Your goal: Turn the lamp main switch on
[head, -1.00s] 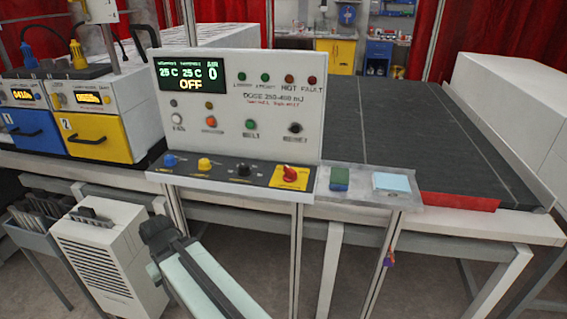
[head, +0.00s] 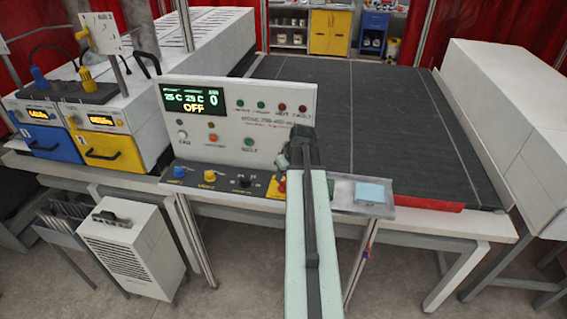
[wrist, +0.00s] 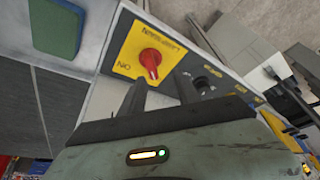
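The lamp main switch is a red rotary knob (wrist: 150,60) on a yellow plate (wrist: 132,43) in the wrist view. The plate carries an "ON" mark and further lettering. In the head view my arm hides most of the switch; a bit of red knob (head: 282,185) shows at the arm's left edge. My gripper (wrist: 159,79) is open, with its two dark fingers apart and the knob just beyond the fingertips, nothing visibly held. In the head view my gripper (head: 298,147) is in front of the panel's right part. The panel display (head: 193,101) reads OFF.
A black knob (wrist: 202,84) sits beside the yellow plate. Blue (head: 179,172) and yellow knobs (head: 209,177) are farther left on the panel. A green-blue pad (wrist: 55,27) and a light blue pad (head: 370,192) lie right of the switch. A dark conveyor bed (head: 400,130) stretches behind.

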